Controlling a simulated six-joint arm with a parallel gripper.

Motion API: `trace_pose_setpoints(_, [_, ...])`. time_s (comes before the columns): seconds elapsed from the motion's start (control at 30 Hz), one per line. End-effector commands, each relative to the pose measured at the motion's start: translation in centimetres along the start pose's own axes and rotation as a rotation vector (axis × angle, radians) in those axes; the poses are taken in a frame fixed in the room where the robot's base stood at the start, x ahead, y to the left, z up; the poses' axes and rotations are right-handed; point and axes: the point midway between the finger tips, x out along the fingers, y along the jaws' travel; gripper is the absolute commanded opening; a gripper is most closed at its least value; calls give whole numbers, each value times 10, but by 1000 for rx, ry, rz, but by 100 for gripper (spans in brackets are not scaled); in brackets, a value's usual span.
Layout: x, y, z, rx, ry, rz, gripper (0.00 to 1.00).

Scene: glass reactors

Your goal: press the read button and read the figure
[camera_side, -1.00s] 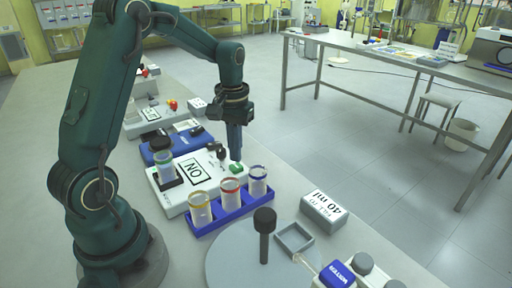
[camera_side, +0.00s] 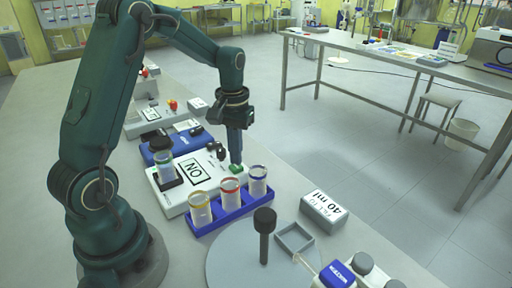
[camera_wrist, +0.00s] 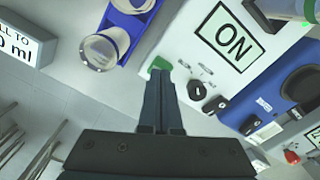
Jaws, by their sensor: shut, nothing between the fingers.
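A white device (camera_side: 181,204) stands on the bench with a panel reading "ON" (camera_side: 194,171). Its green button (camera_side: 236,168) is at the device's right end; it also shows in the wrist view (camera_wrist: 159,64), just beyond my fingertips. My gripper (camera_side: 236,160) is shut and empty, pointing down with its fingertips at the green button. In the side view the tips appear to touch it, partly hiding it. I cannot tell whether the button is pressed in. A vial (camera_side: 164,162) stands in a black holder on the device. No figure other than "ON" shows on the panel.
A blue rack (camera_side: 233,211) with three capped-ring glass vials stands close in front of the device. Black knobs (camera_wrist: 196,90) sit beside the button. A "40 ml" sign block (camera_side: 323,211) and a grey round plate with a black-topped post (camera_side: 264,225) are nearer the camera.

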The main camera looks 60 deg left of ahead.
Motion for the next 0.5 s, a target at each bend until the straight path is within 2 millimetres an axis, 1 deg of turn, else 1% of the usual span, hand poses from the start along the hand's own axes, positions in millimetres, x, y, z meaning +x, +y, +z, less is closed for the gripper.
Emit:
trace_pose_setpoints(0.3, [13,0,0,0,-1,0,0])
trace_pose_setpoints(0.4, [11,0,0,0,1,0,0])
trace_pose_setpoints(0.5, [4,0,0,0,2,0,0])
